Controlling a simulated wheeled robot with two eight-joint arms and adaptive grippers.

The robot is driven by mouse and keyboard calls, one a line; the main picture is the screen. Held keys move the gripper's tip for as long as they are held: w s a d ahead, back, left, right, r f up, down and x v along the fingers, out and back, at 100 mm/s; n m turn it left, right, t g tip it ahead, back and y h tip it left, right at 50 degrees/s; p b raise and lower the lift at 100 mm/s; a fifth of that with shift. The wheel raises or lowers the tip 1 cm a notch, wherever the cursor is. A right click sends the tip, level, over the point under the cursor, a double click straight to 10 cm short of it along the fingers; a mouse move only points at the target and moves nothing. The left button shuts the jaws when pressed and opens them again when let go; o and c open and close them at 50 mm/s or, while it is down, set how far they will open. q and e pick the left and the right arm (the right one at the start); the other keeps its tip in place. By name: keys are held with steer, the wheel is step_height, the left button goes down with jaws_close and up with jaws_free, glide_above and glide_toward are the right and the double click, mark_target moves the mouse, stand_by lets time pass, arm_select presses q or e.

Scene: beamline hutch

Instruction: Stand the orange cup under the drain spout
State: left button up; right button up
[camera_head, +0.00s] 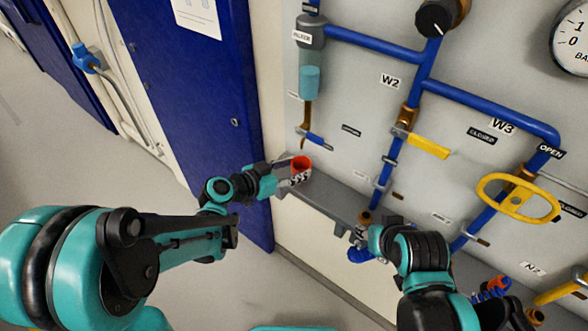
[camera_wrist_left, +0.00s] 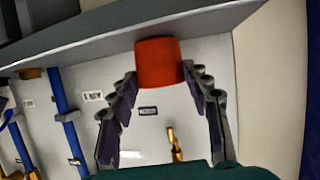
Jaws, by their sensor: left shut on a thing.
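The orange cup (camera_head: 301,163) is upright in my left gripper (camera_head: 294,174), over the left end of the grey ledge. In the left wrist view the cup (camera_wrist_left: 158,62) sits between both fingertips, its lower end overlapping the ledge. I cannot tell whether it touches the ledge. The brass drain spout (camera_head: 305,118) hangs under the blue-tinted filter bowl, a little above the cup; a blue lever sticks out beside it. A brass piece, probably the spout, shows in the left wrist view (camera_wrist_left: 174,142). My right gripper (camera_head: 364,238) is at the ledge's front; its fingers are unclear.
The grey ledge (camera_head: 333,203) runs along the wall panel's foot. Blue pipes (camera_head: 380,42), a yellow lever (camera_head: 430,146) and a yellow handwheel (camera_head: 517,198) stick out from the panel on the right. A blue door (camera_head: 195,90) stands to the left.

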arm_select(q)
steer(key=o, duration=1.2)
steer(key=shift+f, duration=0.1)
steer(key=shift+s+a+r+p, duration=0.15)
steer(key=shift+a+r+p, duration=0.1)
steer(key=shift+r+p, duration=0.05)
steer(key=s+a+r+n+g+y+p, duration=0.1)
steer(key=s+a+n+y, duration=0.3)
steer(key=s+a, duration=0.4)
steer(key=s+a+r+n+g+y+p, duration=0.1)
steer(key=s+a+r+n+y+p, duration=0.1)
steer(key=s+a+y, duration=0.4)
steer(key=s+a+r+n, duration=0.1)
steer(key=s+a+n, duration=0.1)
steer(key=s, duration=0.2)
steer(key=shift+s+r+n, duration=0.15)
steer(key=shift+s+n, duration=0.15)
steer(key=shift+n, duration=0.1)
